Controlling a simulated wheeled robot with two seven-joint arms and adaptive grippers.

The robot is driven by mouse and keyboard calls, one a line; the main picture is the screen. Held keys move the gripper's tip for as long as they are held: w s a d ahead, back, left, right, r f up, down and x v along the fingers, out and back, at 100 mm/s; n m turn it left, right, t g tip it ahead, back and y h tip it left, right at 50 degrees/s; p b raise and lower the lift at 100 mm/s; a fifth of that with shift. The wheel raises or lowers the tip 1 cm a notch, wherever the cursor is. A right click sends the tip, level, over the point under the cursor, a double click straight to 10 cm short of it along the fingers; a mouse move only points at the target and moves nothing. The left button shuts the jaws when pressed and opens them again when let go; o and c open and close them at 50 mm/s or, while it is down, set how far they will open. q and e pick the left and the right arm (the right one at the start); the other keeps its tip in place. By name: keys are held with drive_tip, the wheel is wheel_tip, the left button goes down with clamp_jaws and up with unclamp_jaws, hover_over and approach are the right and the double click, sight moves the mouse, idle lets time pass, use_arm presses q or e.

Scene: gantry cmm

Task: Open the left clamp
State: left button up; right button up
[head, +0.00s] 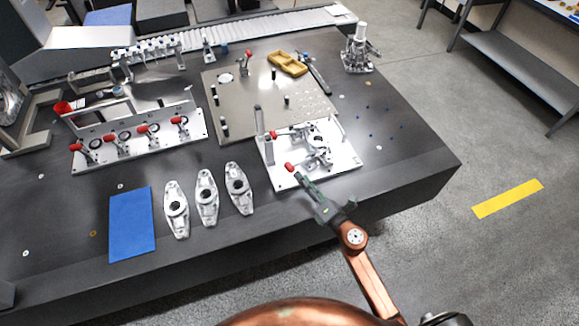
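A white fixture plate (345,165) on the dark table holds a metal part (318,148) and two toggle clamps with red-tipped handles. The far clamp's red handle (282,134) lies toward the plate's left side. The near clamp's red grip (289,167) is at the plate's front left. My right gripper (301,181) reaches in from the lower right over the plate's front edge. Its fingertips are close to the near red grip; I cannot tell whether they touch it or how far apart they are. My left gripper is out of view.
Three silver parts (207,198) and a blue mat (132,224) lie left of the fixture. A row of red-handled clamps (116,144) stands farther left. A grey plate (245,112) with black pegs and a yellow tray (287,63) is behind. The table's right end is mostly clear.

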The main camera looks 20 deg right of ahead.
sight(293, 170)
drive_tip(key=shift+n, duration=0.3)
drive_tip(key=x, duration=0.8)
drive_tip(key=shift+s+a+f, duration=0.1)
drive_tip(key=shift+a+f, duration=0.1)
drive_tip(key=shift+a, duration=0.2)
drive_tip(key=shift+c, duration=0.4)
drive_tip(key=shift+r, duration=0.15)
clamp_jaws()
